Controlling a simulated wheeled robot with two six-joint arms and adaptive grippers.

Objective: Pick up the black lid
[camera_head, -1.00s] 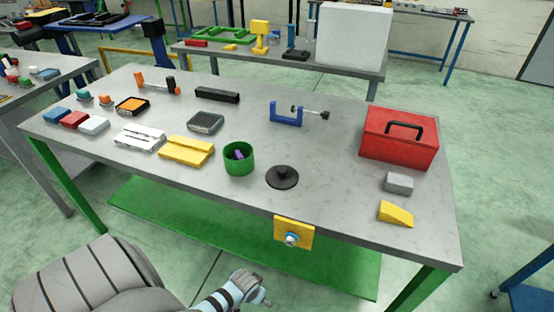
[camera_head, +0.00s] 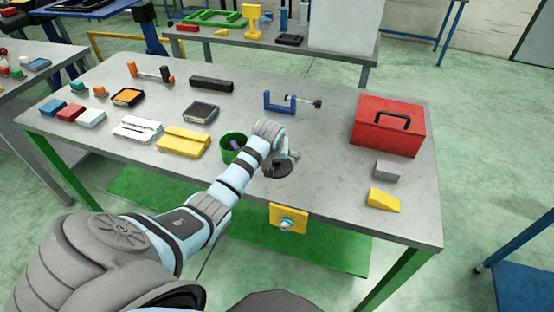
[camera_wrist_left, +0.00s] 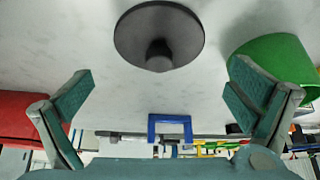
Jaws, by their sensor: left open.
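The black lid (camera_head: 279,173) is a round disc with a knob on top, lying flat on the grey workbench. In the left wrist view the lid (camera_wrist_left: 150,22) and its knob (camera_wrist_left: 158,56) show at the top centre. My left gripper (camera_head: 286,160) is over the lid and partly hides it in the head view. In the left wrist view its two fingers (camera_wrist_left: 160,84) are spread wide with nothing between them, and the knob lies beyond the tips. My right gripper is not in view.
A green cup (camera_head: 228,156) with a purple item stands just left of the lid, partly behind my arm. A blue clamp (camera_head: 280,107) is behind, and a red toolbox (camera_head: 360,133) is to the right. A grey block (camera_head: 387,170) and yellow wedge (camera_head: 382,201) lie front right.

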